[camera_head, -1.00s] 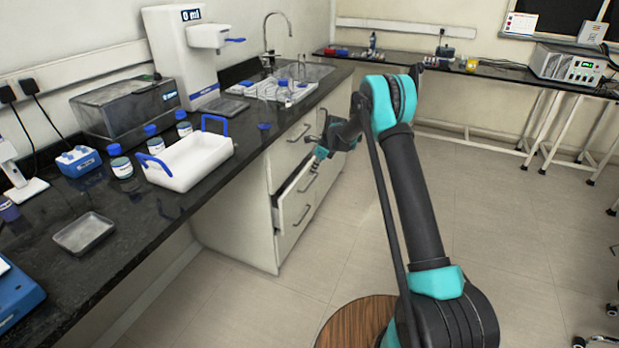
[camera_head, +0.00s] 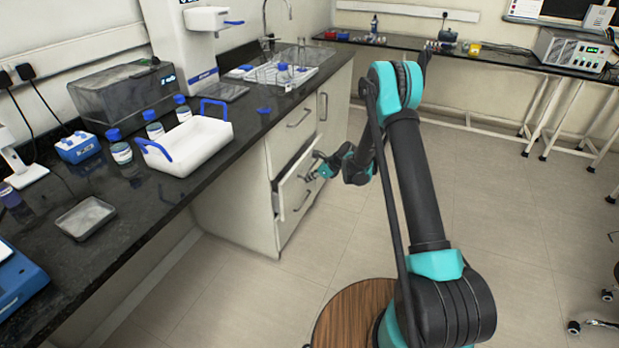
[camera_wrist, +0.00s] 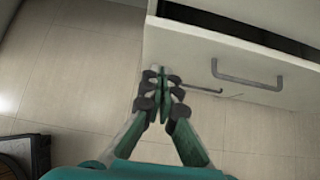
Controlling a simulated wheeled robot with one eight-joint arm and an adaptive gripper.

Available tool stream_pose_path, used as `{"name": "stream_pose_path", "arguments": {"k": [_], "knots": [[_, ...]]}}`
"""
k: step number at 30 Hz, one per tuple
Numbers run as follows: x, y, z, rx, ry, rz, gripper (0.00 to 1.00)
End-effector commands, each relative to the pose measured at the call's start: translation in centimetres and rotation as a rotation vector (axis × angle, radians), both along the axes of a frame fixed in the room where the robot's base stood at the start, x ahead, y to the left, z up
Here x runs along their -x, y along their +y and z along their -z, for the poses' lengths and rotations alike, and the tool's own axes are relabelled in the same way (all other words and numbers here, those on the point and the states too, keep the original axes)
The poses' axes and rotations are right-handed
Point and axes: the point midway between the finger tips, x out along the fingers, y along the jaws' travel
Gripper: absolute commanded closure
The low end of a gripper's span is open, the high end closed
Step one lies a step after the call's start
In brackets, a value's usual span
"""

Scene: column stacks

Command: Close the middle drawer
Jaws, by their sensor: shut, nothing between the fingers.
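The middle drawer (camera_head: 293,188) sticks out of the white cabinet, open, in the head view. In the wrist view its pale front (camera_wrist: 190,47) fills the upper right, with a grey bar handle (camera_wrist: 246,80) and a dark opening behind its top edge. My gripper (camera_head: 311,171) is in front of the drawer in the head view. In the wrist view my gripper (camera_wrist: 162,75) is shut and empty, its fingertips at the left end of the drawer front, left of the handle. I cannot tell whether they touch the front.
Another drawer (camera_head: 291,131) above is shut, its handle facing the aisle. The black worktop (camera_head: 225,160) overhangs the cabinet and holds a white tray with blue handles (camera_head: 188,148) and several bottles. The floor (camera_head: 345,225) in front of the cabinet is clear.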

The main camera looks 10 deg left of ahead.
Motion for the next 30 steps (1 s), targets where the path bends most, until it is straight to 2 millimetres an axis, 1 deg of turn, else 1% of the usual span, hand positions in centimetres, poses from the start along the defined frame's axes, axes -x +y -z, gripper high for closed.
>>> {"name": "stream_pose_path", "arguments": {"k": [1, 3, 7, 9, 12, 18, 30], "knots": [[-0.2, 0.8, 0.8, 0.0, 0.0, -0.003, 1.0], [-0.5, 1.8, 1.8, 0.0, 0.0, -0.001, 1.0], [-1.0, 3.5, 3.6, 0.001, 0.0, -0.003, 1.0], [-1.3, 4.3, 4.2, 0.001, 0.0, -0.002, 1.0], [-1.8, 5.8, 4.0, 0.001, 0.0, -0.002, 1.0], [-2.3, 7.3, 4.0, 0.001, 0.001, -0.001, 1.0], [-2.5, 7.6, 4.0, 0.001, 0.0, 0.0, 1.0]]}}
